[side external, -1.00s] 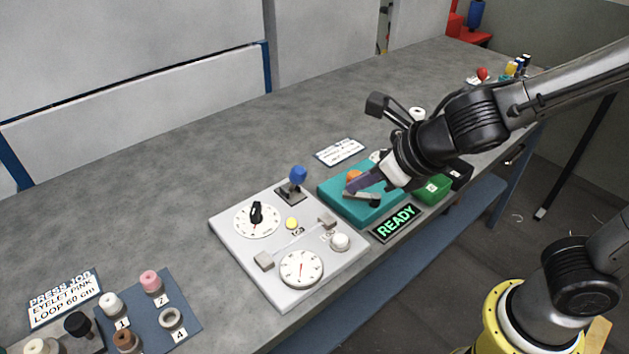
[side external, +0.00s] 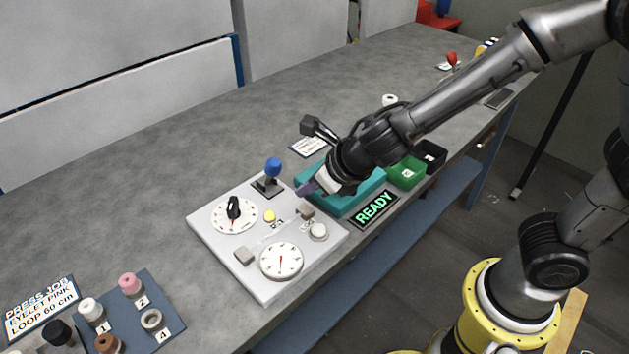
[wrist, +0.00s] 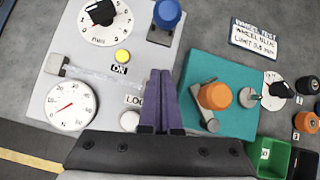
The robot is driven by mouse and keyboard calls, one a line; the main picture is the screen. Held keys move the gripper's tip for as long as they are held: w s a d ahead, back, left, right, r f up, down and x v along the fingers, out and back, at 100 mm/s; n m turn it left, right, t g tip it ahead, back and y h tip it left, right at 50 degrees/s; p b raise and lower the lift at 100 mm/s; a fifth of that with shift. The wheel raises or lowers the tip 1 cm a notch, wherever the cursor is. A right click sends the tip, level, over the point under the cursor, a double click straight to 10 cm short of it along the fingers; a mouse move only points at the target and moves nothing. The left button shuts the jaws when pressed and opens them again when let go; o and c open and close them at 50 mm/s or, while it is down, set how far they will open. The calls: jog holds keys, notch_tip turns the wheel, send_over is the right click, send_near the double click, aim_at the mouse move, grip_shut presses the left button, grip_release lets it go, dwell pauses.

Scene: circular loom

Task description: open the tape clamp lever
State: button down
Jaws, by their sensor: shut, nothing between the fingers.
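My gripper (side external: 305,188) is shut and empty. In the wrist view its two purple fingers (wrist: 160,78) lie side by side over the right edge of the light grey panel (wrist: 95,145), near the teal block (wrist: 235,65). A clear tape strip (wrist: 105,75) runs across the panel from a small grey block (wrist: 55,64) toward the fingers, which hide its other end. A blue ball-topped lever (wrist: 167,14) stands on a dark base on the panel. A grey metal arm (wrist: 200,100) lies beside an orange knob (wrist: 215,96) on the teal block. No label identifies the clamp lever.
The panel also carries a black pointer dial (side external: 233,209), a yellow button (side external: 269,216), a red-needle gauge (side external: 281,261) and a white knob (side external: 318,232). A READY display (side external: 375,209) and green bin (side external: 406,172) stand to the right.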

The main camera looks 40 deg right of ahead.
aim_at(277, 160)
jog(key=shift+w+a+r, duration=0.1)
jog(key=shift+w+r, duration=0.15)
jog(key=shift+w, duration=0.35)
jog(key=shift+w+a+r, duration=0.15)
jog(key=shift+w+r, duration=0.1)
jog(key=shift+w, duration=0.4)
jog(key=shift+w+a+r, duration=0.1)
jog(key=shift+w+r, duration=0.15)
jog(key=shift+w, duration=0.35)
jog(key=shift+w+r, duration=0.75)
jog(key=shift+w, duration=0.1)
jog(key=shift+w+r, duration=0.25)
jog(key=shift+w, duration=0.25)
jog(key=shift+w+r, duration=0.25)
jog(key=shift+w, duration=0.2)
jog(key=shift+w+r, duration=0.2)
jog(key=shift+w, duration=0.6)
jog(key=shift+w+r, duration=0.15)
jog(key=shift+w, duration=1.4)
jog(key=shift+d, duration=0.1)
